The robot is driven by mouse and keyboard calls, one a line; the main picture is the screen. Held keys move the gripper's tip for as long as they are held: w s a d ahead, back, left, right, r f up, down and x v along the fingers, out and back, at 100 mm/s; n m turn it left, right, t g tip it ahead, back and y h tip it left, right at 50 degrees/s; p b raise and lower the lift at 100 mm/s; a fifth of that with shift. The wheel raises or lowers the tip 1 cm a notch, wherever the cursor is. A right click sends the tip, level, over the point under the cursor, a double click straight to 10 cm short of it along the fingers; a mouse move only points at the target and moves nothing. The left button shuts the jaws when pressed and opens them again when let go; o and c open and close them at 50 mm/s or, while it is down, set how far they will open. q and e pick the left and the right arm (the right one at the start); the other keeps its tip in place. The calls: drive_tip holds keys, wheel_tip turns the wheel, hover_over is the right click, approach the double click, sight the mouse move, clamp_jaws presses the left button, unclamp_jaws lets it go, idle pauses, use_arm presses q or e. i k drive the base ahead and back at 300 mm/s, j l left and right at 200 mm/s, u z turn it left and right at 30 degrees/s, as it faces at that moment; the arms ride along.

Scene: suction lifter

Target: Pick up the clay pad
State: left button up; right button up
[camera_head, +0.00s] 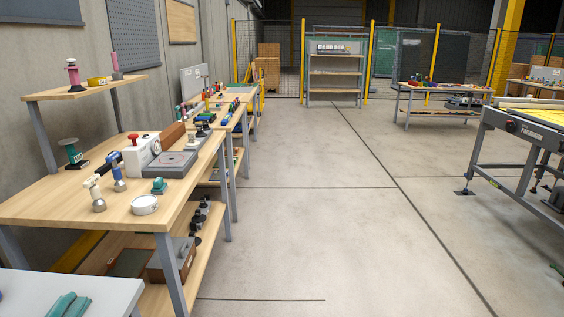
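I cannot tell for certain which thing is the clay pad. On the near wooden workbench (50,207) at the left, a low round white piece (144,204) lies near the front edge. A small teal piece (159,186) sits just behind it. A flat grey plate-like device (172,164) lies farther back, beside a white box with a red knob (141,153). A reddish-brown block (172,135) stands behind these. Neither of my grippers is in view.
Hand tools (98,192) stand left of the white piece, and a green-topped stand (72,154) is behind. A raised shelf (88,88) overhangs the bench's back. A white table corner (105,293) is at bottom left. The concrete floor (300,230) is clear.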

sight(192, 142)
drive_tip(key=i, duration=1.25)
drive_tip(key=i+u, duration=0.1)
drive_tip(key=i, duration=1.15)
drive_tip(key=l, duration=0.1)
